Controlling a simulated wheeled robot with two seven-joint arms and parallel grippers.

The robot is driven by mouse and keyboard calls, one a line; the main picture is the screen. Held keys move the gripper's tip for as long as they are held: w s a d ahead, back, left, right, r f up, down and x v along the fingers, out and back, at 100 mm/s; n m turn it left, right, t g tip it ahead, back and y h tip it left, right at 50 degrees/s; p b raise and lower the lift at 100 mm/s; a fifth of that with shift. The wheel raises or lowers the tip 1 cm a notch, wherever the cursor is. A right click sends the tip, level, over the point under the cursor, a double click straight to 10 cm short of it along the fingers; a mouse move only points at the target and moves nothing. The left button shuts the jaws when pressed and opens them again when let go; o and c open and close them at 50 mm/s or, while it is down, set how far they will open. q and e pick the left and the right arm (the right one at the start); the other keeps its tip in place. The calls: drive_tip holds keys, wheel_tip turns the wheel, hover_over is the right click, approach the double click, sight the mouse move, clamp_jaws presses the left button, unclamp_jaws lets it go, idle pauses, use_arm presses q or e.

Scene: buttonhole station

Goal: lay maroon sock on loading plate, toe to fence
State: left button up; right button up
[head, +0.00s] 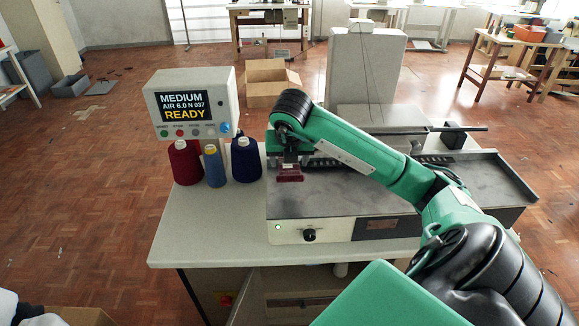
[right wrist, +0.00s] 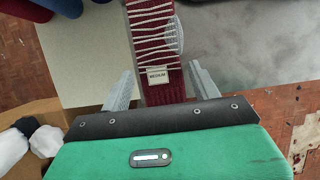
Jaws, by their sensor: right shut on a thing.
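The maroon sock (head: 290,174) hangs below my right gripper (head: 290,158) in the head view, over the left end of the dark grey plate top (head: 345,197). In the right wrist view the sock (right wrist: 155,50) runs away between the two fingers (right wrist: 160,88), with pale zigzag lines, a grey patch at its right side and a tag reading MEDIUM. My right gripper is shut on it. I cannot tell whether the sock touches the plate. Its far end is cut off in the wrist view. My right arm hides part of the plate's back. My left gripper is not in view.
A control box (head: 192,104) reading READY stands at the left, with maroon (head: 185,163), blue (head: 214,166) and navy (head: 246,160) cones before it. A tall grey housing (head: 364,75) rises behind. The pale table (head: 195,235) is clear at front left.

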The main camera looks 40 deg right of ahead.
sight(289, 175)
wheel_tip(289, 175, down, 11)
drive_tip(key=shift+r+p, duration=0.1)
drive_tip(key=shift+p, duration=0.75)
drive_tip(key=o, duration=0.9)
drive_tip(key=shift+o, duration=0.2)
drive_tip(key=shift+r, duration=0.1)
drive_tip(key=b+v, duration=0.1)
drive_tip(key=v, duration=1.1)
drive_tip(key=shift+b, duration=0.4)
drive_tip(key=shift+w, duration=0.1)
